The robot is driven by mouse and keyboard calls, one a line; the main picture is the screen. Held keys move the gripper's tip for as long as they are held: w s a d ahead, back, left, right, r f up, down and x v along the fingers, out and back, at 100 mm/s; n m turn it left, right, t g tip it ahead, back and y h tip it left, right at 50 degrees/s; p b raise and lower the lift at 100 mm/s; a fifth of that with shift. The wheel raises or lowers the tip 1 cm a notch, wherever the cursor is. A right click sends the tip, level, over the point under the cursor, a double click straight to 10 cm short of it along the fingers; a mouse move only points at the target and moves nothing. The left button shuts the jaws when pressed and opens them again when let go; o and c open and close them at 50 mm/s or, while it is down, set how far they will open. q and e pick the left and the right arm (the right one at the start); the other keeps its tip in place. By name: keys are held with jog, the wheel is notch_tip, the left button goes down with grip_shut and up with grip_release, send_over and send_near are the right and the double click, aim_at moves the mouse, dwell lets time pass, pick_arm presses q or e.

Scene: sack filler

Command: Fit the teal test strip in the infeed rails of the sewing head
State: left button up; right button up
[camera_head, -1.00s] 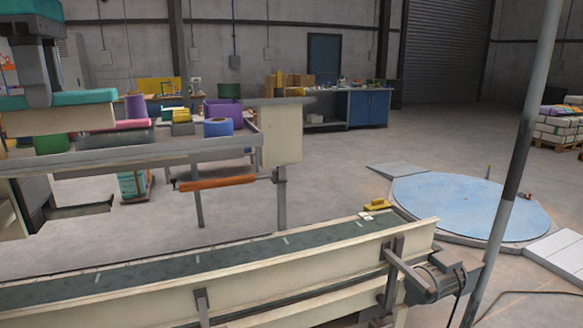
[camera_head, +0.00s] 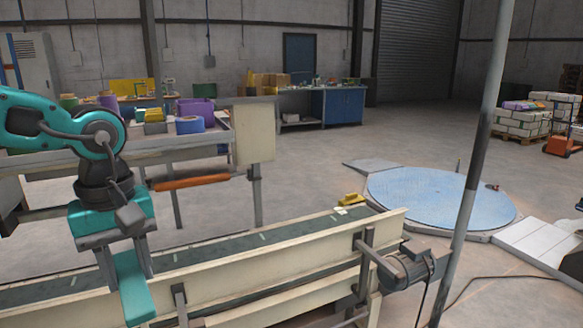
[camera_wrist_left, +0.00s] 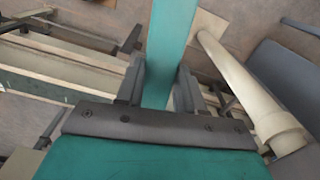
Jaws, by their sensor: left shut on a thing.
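My left gripper (camera_head: 126,272) is shut on the teal test strip (camera_head: 134,296), which hangs down from between its fingers in front of the conveyor in the head view. In the left wrist view the strip (camera_wrist_left: 170,45) runs straight out from between the two dark fingers of the left gripper (camera_wrist_left: 160,88). The strip's far end is cut off at the top of the wrist view. I cannot make out the sewing head or its infeed rails in the current views. My right gripper is not in view.
A cream-sided conveyor (camera_head: 300,264) with a dark belt runs across the front, a motor (camera_head: 410,266) at its right end. A grey post (camera_head: 470,150) stands at right. A bench (camera_head: 185,144) with an orange roller (camera_head: 190,181) is behind. Floor beyond is open around a blue turntable (camera_head: 440,200).

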pick_arm(q)
jog(key=d+f+m, duration=0.6)
jog(key=f+m, duration=0.2)
jog(key=f, duration=0.4)
jog(key=a+r+n, duration=0.2)
jog(key=a+r, duration=0.1)
jog(key=a, duration=0.7)
jog(key=a+r+n, duration=0.3)
jog(key=a+r, duration=0.1)
jog(key=a, duration=0.5)
jog(key=s+a+f+n, duration=0.3)
jog(key=s+a+f, duration=0.2)
jog(key=s+a, duration=0.2)
jog(key=w+d+f+m, duration=0.2)
jog(key=d+f, duration=0.3)
jog(key=d, duration=0.7)
jog(key=w+d+r+m, duration=0.1)
jog(key=w+d+m, duration=0.1)
jog(key=d, duration=0.5)
jog(key=w+d+r+m, duration=0.2)
jog(key=d+m, duration=0.1)
jog(key=d, duration=0.4)
jog(key=shift+w+m, duration=0.35)
jog(key=shift+m, duration=0.05)
